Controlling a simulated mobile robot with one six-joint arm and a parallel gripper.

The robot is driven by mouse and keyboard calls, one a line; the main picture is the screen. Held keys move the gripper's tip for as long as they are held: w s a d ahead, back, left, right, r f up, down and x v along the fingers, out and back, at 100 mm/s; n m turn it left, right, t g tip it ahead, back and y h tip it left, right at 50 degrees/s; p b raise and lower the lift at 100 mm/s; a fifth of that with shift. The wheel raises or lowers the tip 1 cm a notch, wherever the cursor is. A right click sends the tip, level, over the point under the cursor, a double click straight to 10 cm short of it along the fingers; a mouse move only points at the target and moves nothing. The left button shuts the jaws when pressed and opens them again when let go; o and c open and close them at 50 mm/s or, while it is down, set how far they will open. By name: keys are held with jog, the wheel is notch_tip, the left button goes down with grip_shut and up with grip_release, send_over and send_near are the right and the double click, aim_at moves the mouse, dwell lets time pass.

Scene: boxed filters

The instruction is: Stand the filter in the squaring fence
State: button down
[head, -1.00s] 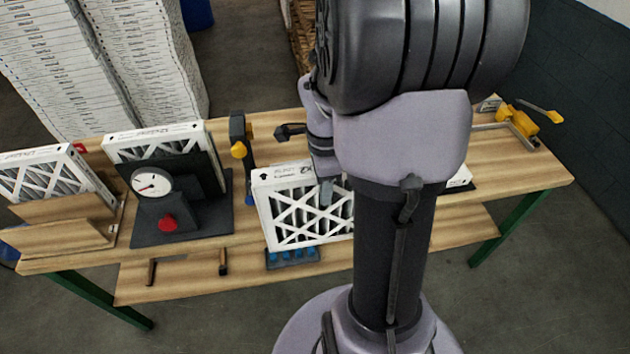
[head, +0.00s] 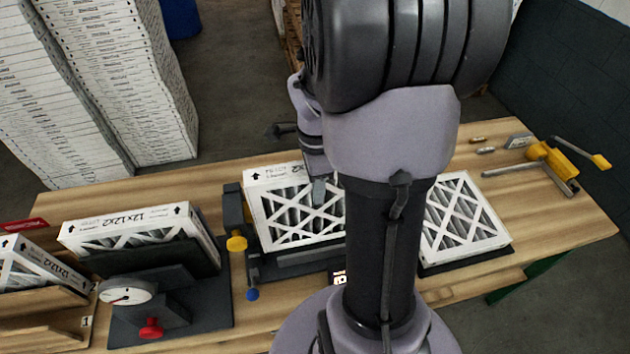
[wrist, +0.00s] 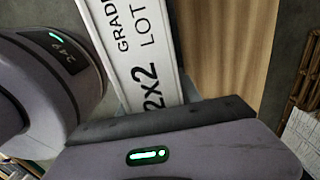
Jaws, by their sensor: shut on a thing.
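A white-framed pleated filter (head: 297,218) stands upright at the middle of the bench, and its right part is hidden behind my arm. My gripper (head: 319,188) is shut on its top edge; one finger shows on the near face. The filter's printed edge (wrist: 135,45) runs into the jaws in the wrist view. The squaring fence (head: 232,212) appears to be the dark fixture with a yellow knob and blue-tipped lever. Its upright is close beside the filter's left edge, and its dark base shows under the filter. I cannot tell whether they touch.
A dial gauge stand (head: 127,294) with another filter (head: 130,232) is at left. A wooden rack (head: 48,322) holds a filter at far left. Another filter (head: 462,222) lies right of my arm. A yellow-handled tool (head: 556,165) lies at the right end.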

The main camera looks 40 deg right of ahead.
notch_tip(320, 180, down, 8)
jog(key=b, duration=0.6)
jog(key=shift+b, duration=0.35)
jog(key=shift+f+b, duration=0.25)
jog(key=shift+b, duration=0.15)
jog(key=c, duration=1.1)
grip_release()
jog(key=shift+c, duration=0.2)
